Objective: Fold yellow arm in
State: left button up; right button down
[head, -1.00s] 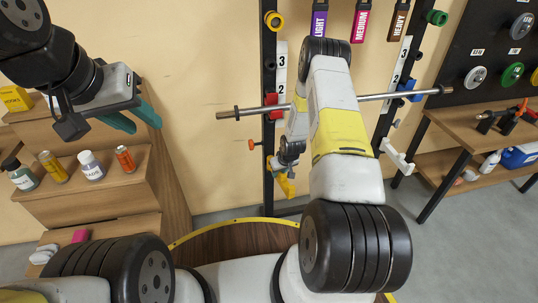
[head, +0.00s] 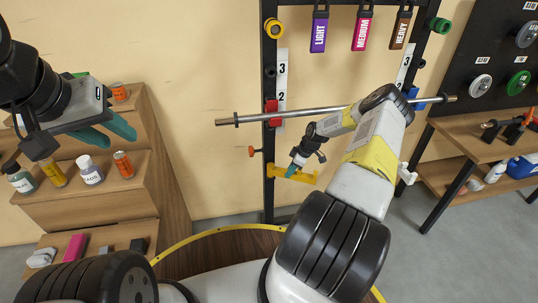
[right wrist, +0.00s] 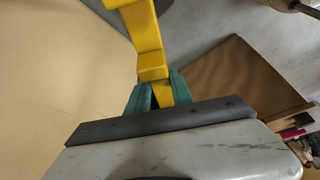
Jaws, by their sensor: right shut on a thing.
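The yellow arm (head: 304,177) is low on the squat rack's left upright, below the barbell. In the head view it reaches from the upright toward the right. My right gripper (head: 290,171) is at this arm, with its teal fingers on either side of it. In the right wrist view the yellow arm (right wrist: 152,66) runs down between the teal fingers (right wrist: 158,95), which are shut on it. My left gripper (head: 110,132) is at the left, in front of the wooden shelves, with its teal fingers apart and empty.
A barbell (head: 300,114) lies across the rack, above and behind my right arm. Wooden stepped shelves (head: 165,150) with bottles and cans stand at the left. A bench (head: 460,140) is at the right. Resistance bands hang above.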

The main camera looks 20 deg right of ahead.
jog(key=shift+w+d+n+g, duration=0.3)
jog(key=shift+w+d+n, duration=0.15)
jog(key=shift+n, duration=0.25)
jog(key=shift+w, duration=0.1)
jog(key=c, duration=1.1)
grip_release()
jog(key=shift+a, duration=0.1)
jog(key=shift+r, duration=0.15)
jog(key=s+d, duration=0.2)
jog(key=d, duration=0.1)
jog(key=s+d, duration=0.1)
jog(key=d, duration=0.3)
jog(key=s+d, duration=0.2)
jog(key=d, duration=0.2)
jog(key=shift+s+d+r, duration=0.1)
jog(key=shift+s+r, duration=0.2)
jog(key=shift+r, duration=0.05)
